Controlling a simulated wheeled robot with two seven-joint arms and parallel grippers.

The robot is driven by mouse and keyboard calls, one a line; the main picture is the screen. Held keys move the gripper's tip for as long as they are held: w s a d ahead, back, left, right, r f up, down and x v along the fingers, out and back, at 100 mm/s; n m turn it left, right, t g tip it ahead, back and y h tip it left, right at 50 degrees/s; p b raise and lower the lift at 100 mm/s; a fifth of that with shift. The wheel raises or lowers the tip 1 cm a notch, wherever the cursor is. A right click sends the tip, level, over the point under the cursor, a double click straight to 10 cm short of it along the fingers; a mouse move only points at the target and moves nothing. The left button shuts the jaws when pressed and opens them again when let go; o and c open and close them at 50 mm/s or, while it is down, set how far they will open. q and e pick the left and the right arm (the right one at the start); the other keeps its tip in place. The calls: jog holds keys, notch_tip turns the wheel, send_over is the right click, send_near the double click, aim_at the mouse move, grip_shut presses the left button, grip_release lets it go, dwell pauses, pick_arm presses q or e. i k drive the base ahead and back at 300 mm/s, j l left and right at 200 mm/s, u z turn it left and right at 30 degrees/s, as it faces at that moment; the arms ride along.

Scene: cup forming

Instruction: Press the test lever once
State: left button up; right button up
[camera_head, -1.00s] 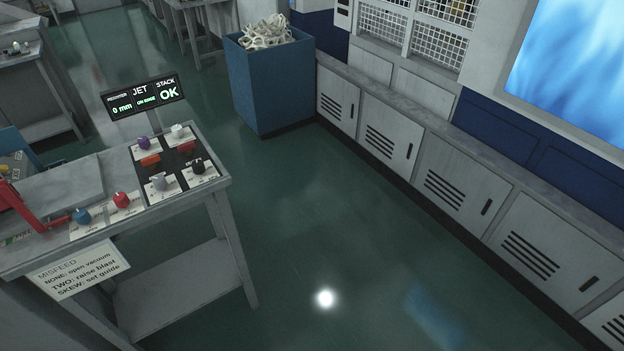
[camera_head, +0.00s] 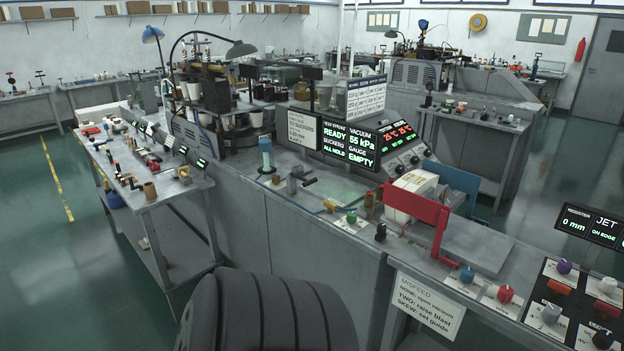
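No part in view is readably marked as the test lever, so I cannot tell which it is. A small metal block with a black-handled crank (camera_head: 305,182) stands on the grey machine bench, left of the front middle. A blue-topped upright cylinder (camera_head: 266,154) stands left of it. A red bent bar (camera_head: 420,208) stands over the bench to the right. Neither of my grippers is in view.
A dark ribbed shape (camera_head: 265,310) fills the bottom middle and hides part of the bench front. Screens (camera_head: 335,140) read READY, ALL HOLD and EMPTY. A misfeed sign (camera_head: 428,305) hangs on the bench front. A side table (camera_head: 150,195) with small tools stands left; green floor (camera_head: 50,260) is clear there.

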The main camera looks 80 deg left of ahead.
aim_at(307, 182)
jog(key=u, duration=2.45)
